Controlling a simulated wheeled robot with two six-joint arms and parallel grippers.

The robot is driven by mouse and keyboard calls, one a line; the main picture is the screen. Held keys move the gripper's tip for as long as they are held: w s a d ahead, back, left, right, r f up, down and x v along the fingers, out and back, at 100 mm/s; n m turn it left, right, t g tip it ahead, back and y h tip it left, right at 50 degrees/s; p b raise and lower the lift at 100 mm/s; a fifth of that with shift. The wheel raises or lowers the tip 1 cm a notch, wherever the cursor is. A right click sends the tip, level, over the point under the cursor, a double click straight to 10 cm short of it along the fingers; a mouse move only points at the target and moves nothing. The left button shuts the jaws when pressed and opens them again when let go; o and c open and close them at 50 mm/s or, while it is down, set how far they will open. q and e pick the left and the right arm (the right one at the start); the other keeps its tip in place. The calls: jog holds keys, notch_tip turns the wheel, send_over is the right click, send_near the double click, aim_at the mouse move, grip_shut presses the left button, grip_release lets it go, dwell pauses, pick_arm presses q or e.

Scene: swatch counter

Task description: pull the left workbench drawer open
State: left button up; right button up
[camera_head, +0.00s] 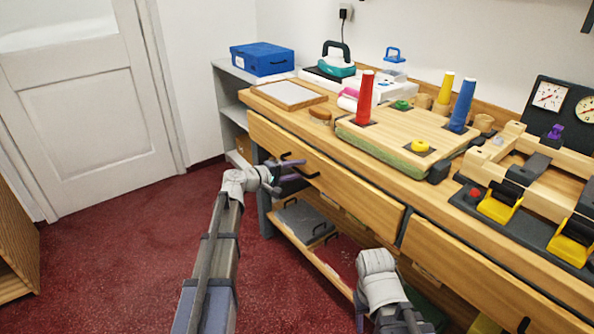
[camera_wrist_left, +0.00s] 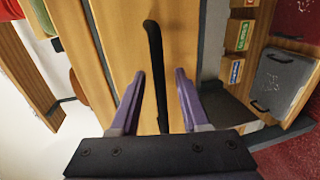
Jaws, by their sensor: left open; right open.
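The left workbench drawer (camera_head: 340,180) has a plain wooden front and looks shut, roughly in line with the drawer beside it. Its dark bar handle (camera_wrist_left: 154,70) shows in the left wrist view, running between the two purple fingers of my left gripper (camera_wrist_left: 160,74). The fingers are open, one on each side of the handle, with a gap visible on both sides. In the head view my left gripper (camera_head: 291,174) is at the left part of the drawer front and partly covers the handle. My right gripper (camera_head: 405,322) is low at the bottom edge, its fingertips not clearly shown.
A second drawer (camera_head: 480,275) lies to the right. A lower shelf (camera_head: 325,262) under the bench holds grey and red trays. The benchtop carries a pegged board (camera_head: 400,135) and a wooden frame with yellow parts. Red carpet (camera_head: 130,250) in front of the bench is clear.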

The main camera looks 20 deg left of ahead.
pick_arm(q)
grip_shut()
dwell(1.3)
